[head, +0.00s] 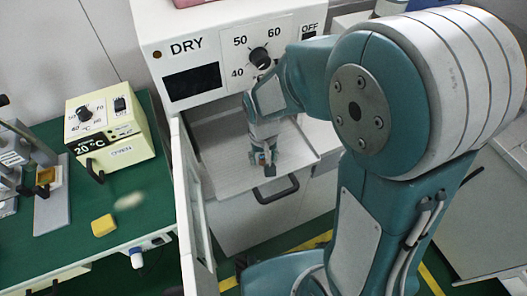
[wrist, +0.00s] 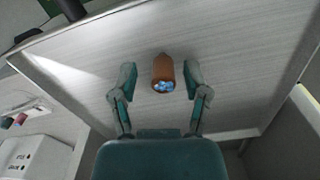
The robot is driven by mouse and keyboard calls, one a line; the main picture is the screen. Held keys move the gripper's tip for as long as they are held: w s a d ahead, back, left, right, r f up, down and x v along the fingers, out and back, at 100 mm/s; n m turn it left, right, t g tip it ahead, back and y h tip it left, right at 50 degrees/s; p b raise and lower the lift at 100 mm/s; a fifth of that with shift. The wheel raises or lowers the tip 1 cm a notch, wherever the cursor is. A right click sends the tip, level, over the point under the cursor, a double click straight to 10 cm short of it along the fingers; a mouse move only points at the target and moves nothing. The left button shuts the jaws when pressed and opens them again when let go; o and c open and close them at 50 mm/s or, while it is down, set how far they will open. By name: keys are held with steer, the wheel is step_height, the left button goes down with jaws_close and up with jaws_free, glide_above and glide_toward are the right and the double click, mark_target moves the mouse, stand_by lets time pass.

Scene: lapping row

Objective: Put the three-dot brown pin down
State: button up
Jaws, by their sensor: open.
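The brown pin (wrist: 163,73) is a short brown cylinder in the wrist view. Pale blue dots show on its end that faces me; I cannot count them surely. It is over the grey tray (wrist: 240,50), apparently resting on it. My gripper (wrist: 159,74) is open, with one finger on each side of the pin and a gap to both.
The DRY oven (head: 215,65) stands behind the tray, with an open door (head: 193,210) at the left. A black handle (head: 276,189) is at the tray's front. On the green bench (head: 75,255) are a 20 °C box (head: 110,130) and a yellow block (head: 103,225). The tray around the pin is clear.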

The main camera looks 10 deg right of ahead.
mark_target(263, 157)
step_height(263, 157, up, 12)
steer(key=s+d+r+t, duration=0.5)
steer(key=s+d+r, duration=0.2)
steer(key=s+d, duration=0.2)
steer(key=shift+s+r+m+t, duration=0.15)
steer(key=shift+s+m+t, duration=0.15)
steer(key=shift+s, duration=1.1)
stand_by(0.3)
steer(key=shift+c, duration=0.4)
